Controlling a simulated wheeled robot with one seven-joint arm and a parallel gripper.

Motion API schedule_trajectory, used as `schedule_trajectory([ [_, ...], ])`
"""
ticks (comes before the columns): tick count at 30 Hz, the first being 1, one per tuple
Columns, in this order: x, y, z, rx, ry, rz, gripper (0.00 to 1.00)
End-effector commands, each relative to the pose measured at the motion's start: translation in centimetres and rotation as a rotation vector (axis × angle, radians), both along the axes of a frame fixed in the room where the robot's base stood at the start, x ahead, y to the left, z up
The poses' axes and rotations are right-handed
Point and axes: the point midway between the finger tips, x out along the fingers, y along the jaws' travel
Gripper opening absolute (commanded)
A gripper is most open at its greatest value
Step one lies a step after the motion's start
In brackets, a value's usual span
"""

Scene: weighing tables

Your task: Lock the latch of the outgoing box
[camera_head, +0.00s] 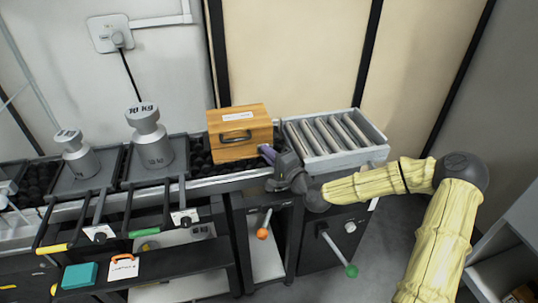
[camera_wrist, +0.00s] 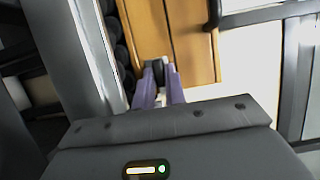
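The outgoing box is a wooden box (camera_head: 225,122) with a dark handle on its front and a white label on its lid, which lies closed. It stands on the dark rollers left of the grey roller tray. My gripper (camera_head: 266,151) is at the box's lower right side. In the wrist view the purple fingers of my gripper (camera_wrist: 160,68) have their tips close together against or just in front of the wood of the box (camera_wrist: 148,25). I see nothing held between them. The latch cannot be made out; the fingers may hide it.
A grey tray with rollers (camera_head: 377,148) stands right of the box, close to my wrist. Two grey weights, a large one (camera_head: 153,150) and a smaller one (camera_head: 82,162), stand on scales to the left. Levers with orange (camera_head: 262,233) and green (camera_head: 351,271) knobs stick out below.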

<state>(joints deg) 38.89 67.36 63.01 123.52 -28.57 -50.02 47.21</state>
Motion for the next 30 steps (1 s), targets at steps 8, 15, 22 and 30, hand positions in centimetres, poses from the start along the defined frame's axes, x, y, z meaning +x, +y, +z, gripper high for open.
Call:
schedule_trajectory([
  [8, -0.01, -0.02, 0.13, -0.029, -0.008, 0.0, 0.0],
  [15, -0.02, 0.02, 0.38, -0.129, -0.034, 0.001, 0.0],
  [22, -0.04, 0.08, 0.69, -0.297, -0.082, 0.002, 0.0],
  [30, -0.06, 0.21, 0.83, -0.54, -0.153, 0.002, 0.0],
])
